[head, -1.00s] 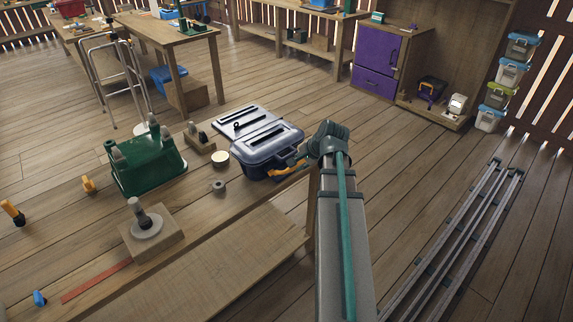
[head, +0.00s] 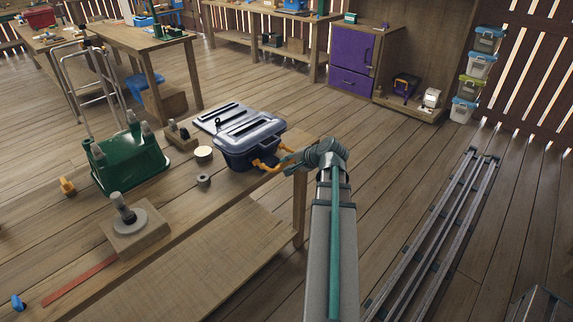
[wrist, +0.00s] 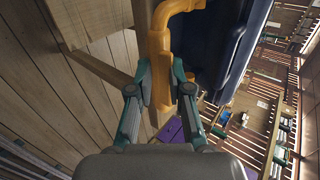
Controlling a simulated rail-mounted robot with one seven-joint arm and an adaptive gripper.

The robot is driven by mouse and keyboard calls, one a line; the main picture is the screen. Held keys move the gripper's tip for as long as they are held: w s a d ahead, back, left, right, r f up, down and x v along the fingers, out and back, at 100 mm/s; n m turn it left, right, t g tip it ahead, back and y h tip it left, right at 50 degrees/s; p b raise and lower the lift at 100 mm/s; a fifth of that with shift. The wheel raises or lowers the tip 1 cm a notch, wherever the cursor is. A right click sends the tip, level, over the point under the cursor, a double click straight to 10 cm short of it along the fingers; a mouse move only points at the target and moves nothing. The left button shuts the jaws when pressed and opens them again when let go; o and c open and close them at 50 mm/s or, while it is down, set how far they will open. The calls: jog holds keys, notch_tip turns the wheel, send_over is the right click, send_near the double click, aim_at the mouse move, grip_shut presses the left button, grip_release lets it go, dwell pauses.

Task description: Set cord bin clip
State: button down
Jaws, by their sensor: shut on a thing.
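The dark blue bin (head: 240,157) stands on the near bench with a slotted lid (head: 258,128) on top. An orange clip (head: 264,167) is at its right side. In the wrist view, the clip (wrist: 159,48) bends at its top towards the bin's dark wall (wrist: 228,35); whether it is latched cannot be told. My gripper (wrist: 160,92) is shut on the clip's lower part, with one finger on either side. In the head view, my gripper (head: 286,162) is just right of the bin, by the bench edge, and its fingertips are small.
A flat slotted panel (head: 219,116) lies behind the bin. A grey ring (head: 204,180), a pale round piece (head: 203,154), a green container (head: 130,163) and a wooden block (head: 138,232) stand to the left.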

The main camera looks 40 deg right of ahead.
jog(key=shift+s+a+f, duration=0.15)
jog(key=shift+s+f, duration=0.1)
jog(key=shift+f, duration=0.25)
jog(key=shift+s+a+f, duration=0.1)
jog(key=shift+s+f, duration=0.15)
jog(key=shift+f, duration=0.25)
jog(key=c, duration=1.4)
grip_release()
jog(key=shift+o, duration=1.4)
jog(key=shift+w+d+f, duration=0.1)
jog(key=shift+w+f, duration=0.05)
jog(key=shift+w+d+r, duration=0.1)
jog(key=shift+w+r, duration=0.05)
jog(key=shift+r, duration=0.1)
jog(key=v, duration=1.2)
jog(key=shift+w+r, duration=0.15)
jog(key=shift+r, duration=0.1)
